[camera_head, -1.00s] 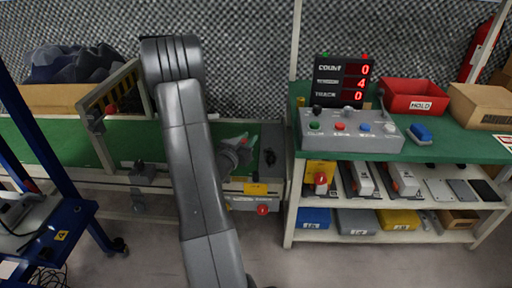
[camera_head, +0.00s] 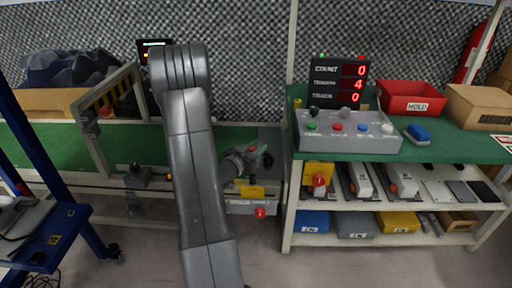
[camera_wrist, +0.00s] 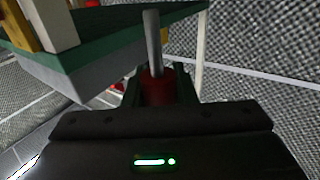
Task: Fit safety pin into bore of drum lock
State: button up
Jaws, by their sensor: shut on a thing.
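My gripper (camera_wrist: 158,88) is shut on the red grip of the safety pin (camera_wrist: 153,42) in the wrist view. The pin's bare grey metal shaft sticks out ahead of the fingers, clear of any bore. In the head view my gripper (camera_head: 262,160) is at the right end of the green conveyor, above a grey box with a yellow tag and a red knob. The pin is too small there to make out well. I cannot identify the drum lock or its bore with certainty in either view.
A green bench (camera_head: 450,140) on the right bears a grey button box (camera_head: 350,143), a red bin (camera_head: 411,88) and a counter display (camera_head: 338,82). Its white post stands close to the right of my gripper. A blue cart (camera_head: 60,225) is at the left.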

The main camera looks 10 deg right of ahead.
jog(key=shift+f+b, duration=1.35)
jog(key=shift+f, duration=0.6)
jog(key=shift+f+b, duration=1.1)
jog(key=shift+b, duration=0.15)
jog(key=shift+f+b, duration=0.5)
jog(key=shift+f, duration=0.5)
jog(key=o, duration=1.1)
jog(key=shift+c, duration=0.2)
jog(key=p+v, duration=0.3)
jog(key=v, duration=1)
jog(key=shift+s+a, duration=0.3)
